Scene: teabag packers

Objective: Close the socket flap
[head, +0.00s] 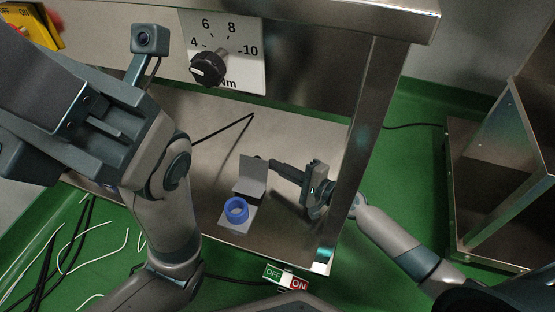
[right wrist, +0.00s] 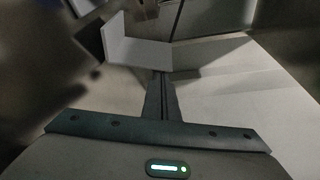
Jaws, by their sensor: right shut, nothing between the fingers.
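The socket has a blue ring (head: 236,210) on a light grey base, on the lower metal shelf. Its grey flap (head: 253,168) stands raised behind the ring, so the socket is open. My right gripper (head: 258,159) reaches in from the right, its fingers shut and empty. Its tips are by the flap's upper edge; I cannot tell whether they touch. In the right wrist view the closed fingers (right wrist: 162,85) point at the pale angled flap (right wrist: 138,52). My left arm's thick wrist part fills the upper left of the head view; its fingertips are not visible.
The shelf (head: 215,125) sits under a metal bench with a dial (head: 208,68). A metal post (head: 355,140) stands right of my right gripper. An OFF/ON switch (head: 286,277) lies at the shelf's front edge. Loose cables lie on the green floor at left.

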